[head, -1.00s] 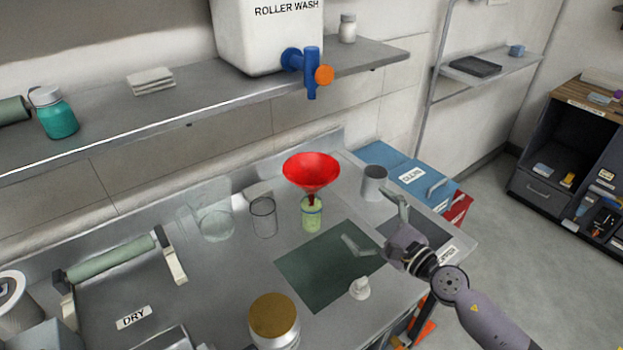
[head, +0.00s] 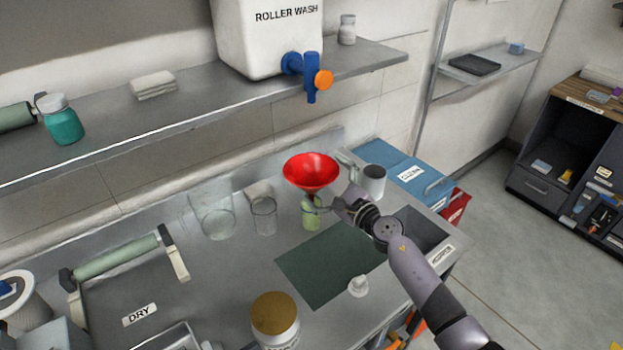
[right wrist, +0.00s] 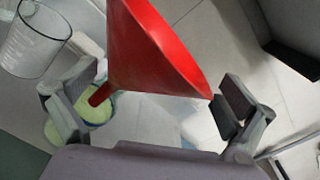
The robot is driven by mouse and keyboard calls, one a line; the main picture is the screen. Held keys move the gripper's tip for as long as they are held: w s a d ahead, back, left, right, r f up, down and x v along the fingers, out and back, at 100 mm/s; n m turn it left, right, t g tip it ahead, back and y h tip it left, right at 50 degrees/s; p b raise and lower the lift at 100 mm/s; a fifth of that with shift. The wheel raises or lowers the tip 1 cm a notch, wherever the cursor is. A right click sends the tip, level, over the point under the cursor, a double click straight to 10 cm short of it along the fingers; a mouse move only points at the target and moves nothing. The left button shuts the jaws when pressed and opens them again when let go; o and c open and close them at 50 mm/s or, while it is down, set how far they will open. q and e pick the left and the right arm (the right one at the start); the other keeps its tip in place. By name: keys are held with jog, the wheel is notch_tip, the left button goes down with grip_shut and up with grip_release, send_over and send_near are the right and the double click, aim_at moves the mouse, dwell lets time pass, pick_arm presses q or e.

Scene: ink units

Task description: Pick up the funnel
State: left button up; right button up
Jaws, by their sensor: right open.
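The red funnel (head: 311,171) stands upright in the mouth of a small glass with yellow-green contents (head: 311,212). In the right wrist view the funnel (right wrist: 150,50) shows large, its spout reaching down into the glass (right wrist: 97,108). My right gripper (head: 330,183) is open beside the funnel. In the right wrist view its two fingers (right wrist: 155,103) stand apart, with the funnel's spout and lower cone between them. I cannot tell whether either finger touches it. My left gripper is not in view.
A clear beaker (head: 264,216) and a larger clear vessel (head: 214,213) stand left of the funnel. A grey cup (head: 373,183) stands close on the right. A dark green mat (head: 325,268) lies in front, with a small white object (head: 358,287) at its edge.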

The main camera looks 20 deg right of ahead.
jog(key=shift+x, duration=1.1)
jog(key=shift+s, duration=0.1)
jog(key=shift+d, duration=0.1)
jog(key=shift+c, duration=0.7)
jog(key=c, duration=1)
